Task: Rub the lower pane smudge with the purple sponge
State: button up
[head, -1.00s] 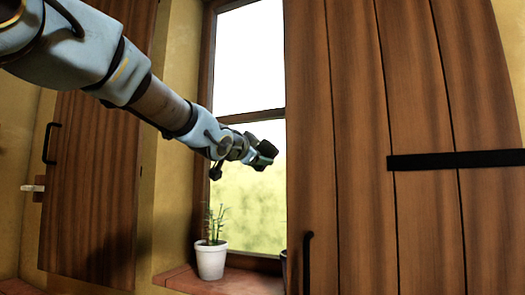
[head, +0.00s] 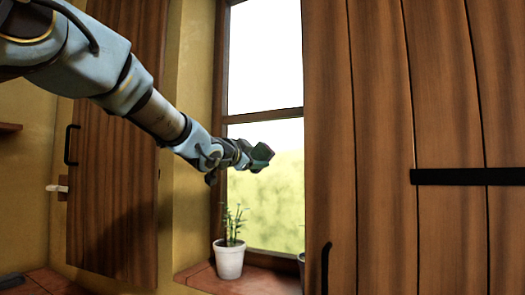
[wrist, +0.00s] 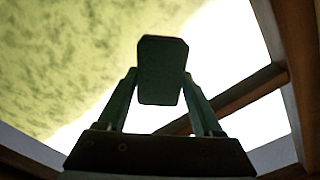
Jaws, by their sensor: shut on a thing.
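My gripper (head: 250,157) is shut on a dark block, the sponge (head: 263,151), in front of the window's lower pane (head: 275,205), just below the crossbar. In the wrist view the sponge (wrist: 162,70) sits between the two fingers of my gripper (wrist: 160,80) and looks nearly black, so its purple colour does not show clearly. I cannot tell whether the sponge touches the glass. No smudge can be told apart for certain from the mottled yellow-green seen through the pane.
A potted plant (head: 229,260) stands on the brick sill (head: 200,278) below my gripper. A wooden shutter (head: 380,120) covers the right side, and another shutter (head: 115,190) stands at the left. The wooden crossbar (head: 265,115) divides the window.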

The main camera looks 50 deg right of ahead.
aim_at(270, 154)
jog(key=shift+s+d+r+b, duration=0.1)
jog(key=shift+s+d+b, duration=0.05)
jog(key=shift+s+b, duration=0.45)
jog(key=shift+s+d+r+b, duration=0.1)
jog(key=shift+s+d+b, duration=0.05)
jog(key=shift+s+b, duration=0.4)
jog(key=shift+s+d+r+b, duration=0.1)
jog(key=shift+s+d+b, duration=0.15)
jog(key=shift+s+b, duration=0.55)
jog(key=s+b, duration=0.2)
jog(key=b, duration=0.1)
jog(key=shift+s+d+f, duration=0.2)
jog(key=shift+s+d, duration=0.1)
jog(key=shift+s, duration=0.05)
jog(key=shift+s+d+r+b, duration=0.15)
jog(key=shift+s+r+b, duration=0.1)
jog(key=shift+s+b, duration=0.35)
jog(key=shift+w, duration=0.2)
